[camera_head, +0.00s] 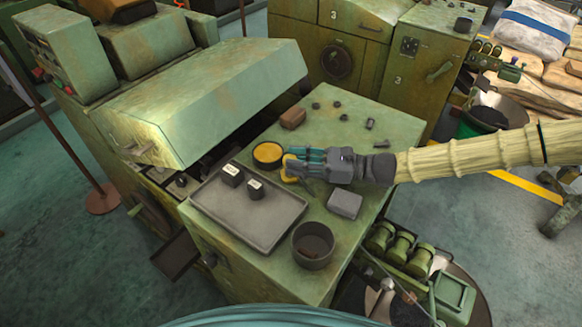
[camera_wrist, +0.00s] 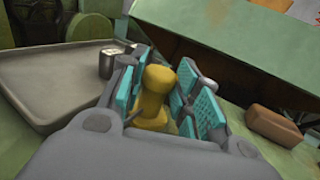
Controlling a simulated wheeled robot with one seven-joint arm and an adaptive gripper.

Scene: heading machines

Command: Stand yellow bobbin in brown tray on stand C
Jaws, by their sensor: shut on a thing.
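My gripper (camera_head: 293,164) is shut on the yellow bobbin (camera_head: 288,172), over the green stand top. In the wrist view the bobbin (camera_wrist: 155,95) sits between the teal finger pads, its knobbed end showing; part of it is hidden by the fingers. I cannot tell whether it touches the surface. The grey-brown tray (camera_head: 275,238) lies to the left of and nearer than the gripper on the same top. It also shows at the left of the wrist view (camera_wrist: 45,85). No letter on the stand (camera_head: 360,115) is readable.
Two dark labelled blocks (camera_head: 232,175) (camera_head: 255,190) stand in the tray; its front area is bare. A round yellow-filled tin (camera_head: 268,154) is beside the gripper. A grey bowl (camera_head: 312,246), grey block (camera_head: 344,204) and brown block (camera_head: 292,118) stand nearby. A machine hood (camera_head: 220,105) rises at left.

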